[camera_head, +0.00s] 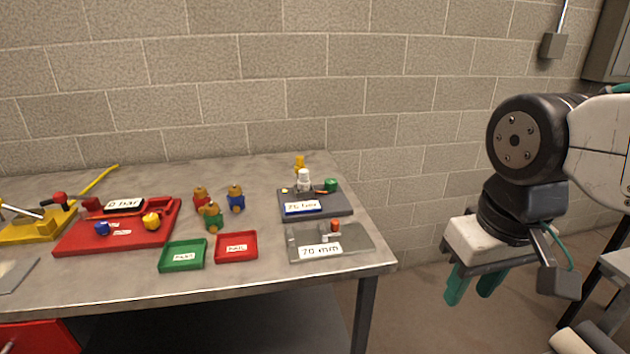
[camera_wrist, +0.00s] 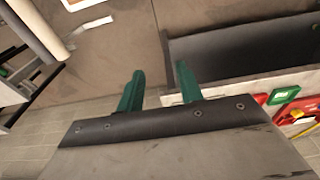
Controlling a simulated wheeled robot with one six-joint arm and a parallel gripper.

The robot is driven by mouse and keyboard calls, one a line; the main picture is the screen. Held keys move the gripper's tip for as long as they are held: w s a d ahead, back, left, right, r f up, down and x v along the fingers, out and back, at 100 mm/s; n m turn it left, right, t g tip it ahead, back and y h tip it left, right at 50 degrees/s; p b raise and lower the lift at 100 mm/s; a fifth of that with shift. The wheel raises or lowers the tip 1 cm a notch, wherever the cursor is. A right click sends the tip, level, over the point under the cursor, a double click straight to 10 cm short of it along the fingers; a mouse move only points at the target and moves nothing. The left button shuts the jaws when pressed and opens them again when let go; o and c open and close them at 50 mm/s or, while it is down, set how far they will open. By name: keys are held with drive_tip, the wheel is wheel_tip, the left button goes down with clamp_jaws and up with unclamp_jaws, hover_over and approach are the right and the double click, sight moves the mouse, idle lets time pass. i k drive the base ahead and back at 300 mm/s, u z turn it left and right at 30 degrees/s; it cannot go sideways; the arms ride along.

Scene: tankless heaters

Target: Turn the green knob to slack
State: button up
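The green knob (camera_head: 330,185) sits at the back right of a dark grey block (camera_head: 340,205) on the workbench. The block carries a label reading about "75 bar", a white cylinder (camera_head: 304,180) and a yellow part (camera_head: 299,162). My gripper (camera_head: 472,290) hangs in the air to the right of the bench, well away from the knob. Its two green fingers point down, apart and empty. In the wrist view the fingers (camera_wrist: 158,92) also show a gap with nothing between them. I cannot make out the knob in the wrist view.
A grey plate labelled "70 mm" (camera_head: 350,240) lies in front of the block. A green tray (camera_head: 183,255), a red tray (camera_head: 236,247), several brass valves with coloured parts (camera_head: 212,215) and a red fixture (camera_head: 75,237) stand to the left. A block wall is behind; the bench's right edge is bare.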

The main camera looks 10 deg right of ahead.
sight(329, 184)
drive_tip(key=i, duration=0.95)
